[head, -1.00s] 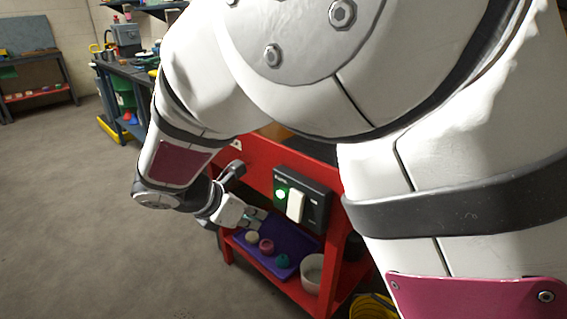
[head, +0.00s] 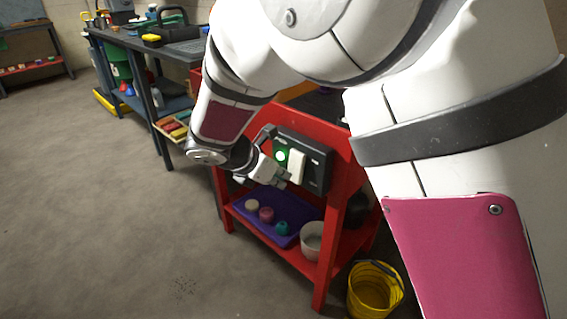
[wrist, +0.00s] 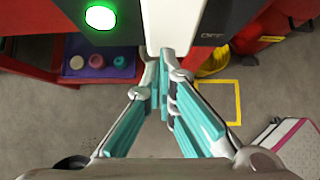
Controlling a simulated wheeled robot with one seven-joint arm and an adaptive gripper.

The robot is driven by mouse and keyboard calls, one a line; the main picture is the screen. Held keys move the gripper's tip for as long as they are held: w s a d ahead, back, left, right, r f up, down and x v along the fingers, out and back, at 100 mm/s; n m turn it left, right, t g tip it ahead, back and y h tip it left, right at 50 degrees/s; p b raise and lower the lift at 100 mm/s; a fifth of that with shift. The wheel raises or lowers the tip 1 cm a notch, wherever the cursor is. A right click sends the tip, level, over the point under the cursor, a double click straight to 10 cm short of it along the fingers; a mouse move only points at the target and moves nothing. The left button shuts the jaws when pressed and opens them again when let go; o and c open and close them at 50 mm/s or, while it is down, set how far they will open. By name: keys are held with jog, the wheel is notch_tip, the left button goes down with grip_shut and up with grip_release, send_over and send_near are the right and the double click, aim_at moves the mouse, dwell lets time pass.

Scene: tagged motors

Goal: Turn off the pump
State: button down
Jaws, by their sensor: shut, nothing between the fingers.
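The pump's dark switch box (head: 318,168) is fixed to the front of the red bench. It carries a lit green lamp (head: 281,155) and a white switch lever (head: 296,166). In the wrist view the lamp (wrist: 100,17) is at upper left, the white lever (wrist: 170,22) is at top centre, and the word OFF shows on the box to the lever's right. My gripper (head: 284,180) is shut and empty, with its teal-padded fingertips (wrist: 163,62) at the lower end of the lever. I cannot tell whether they touch it.
The red bench (head: 318,262) has a lower shelf with a purple tray (head: 288,236) of small round pieces and a white pot (head: 312,240). A yellow bucket (head: 375,290) stands on the floor at right. The floor at left is clear.

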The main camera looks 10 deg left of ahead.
jog(key=shift+w+d+f+t+h+b, duration=0.3)
jog(key=shift+t+h+b, duration=0.1)
jog(key=shift+t+b, duration=0.15)
jog(key=shift+r, duration=0.1)
